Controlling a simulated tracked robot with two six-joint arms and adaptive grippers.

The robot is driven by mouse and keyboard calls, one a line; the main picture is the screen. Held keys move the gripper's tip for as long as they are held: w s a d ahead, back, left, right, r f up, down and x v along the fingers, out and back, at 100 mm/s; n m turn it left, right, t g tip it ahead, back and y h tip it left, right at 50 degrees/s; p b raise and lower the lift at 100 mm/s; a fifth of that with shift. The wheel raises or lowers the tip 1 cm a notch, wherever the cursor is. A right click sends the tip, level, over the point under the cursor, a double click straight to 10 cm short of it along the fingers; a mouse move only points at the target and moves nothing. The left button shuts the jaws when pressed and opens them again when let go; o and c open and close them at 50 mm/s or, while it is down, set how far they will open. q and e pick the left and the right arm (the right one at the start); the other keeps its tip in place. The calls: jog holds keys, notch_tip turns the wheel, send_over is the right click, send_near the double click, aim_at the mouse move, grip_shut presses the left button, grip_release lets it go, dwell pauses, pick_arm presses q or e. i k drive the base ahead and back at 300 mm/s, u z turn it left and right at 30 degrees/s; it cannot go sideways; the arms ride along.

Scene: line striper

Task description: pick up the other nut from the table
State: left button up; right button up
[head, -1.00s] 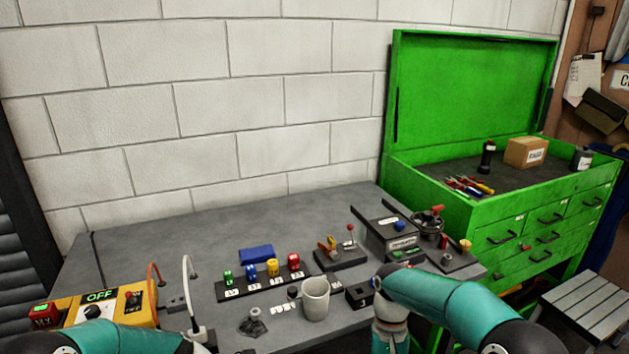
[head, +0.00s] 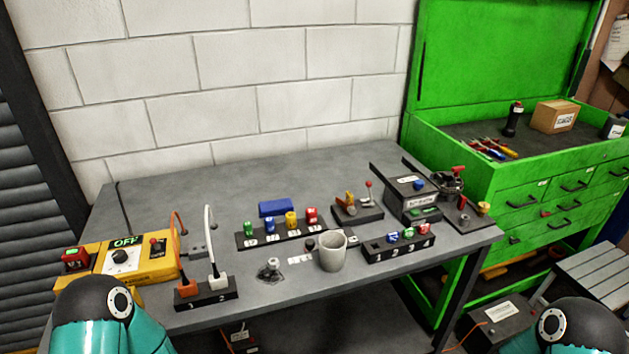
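I cannot pick out a nut for certain. A small grey metal piece (head: 270,268) lies on the table (head: 180,210) left of the mug. A small dark round item (head: 310,244) sits just left of the mug; it is too small to identify. My grippers are both out of view. Only teal and black links of my arms show at the bottom left and bottom right corners.
A grey mug (head: 332,252) stands near the front edge. A rack of coloured pieces (head: 283,232) is behind it, a numbered block (head: 398,246) right of it. A yellow control box (head: 130,258) and cable stand (head: 206,294) are at left.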

aim_at(273, 262)
jog(key=u, duration=0.15)
jog(key=i, duration=0.4)
jog(key=u, duration=1)
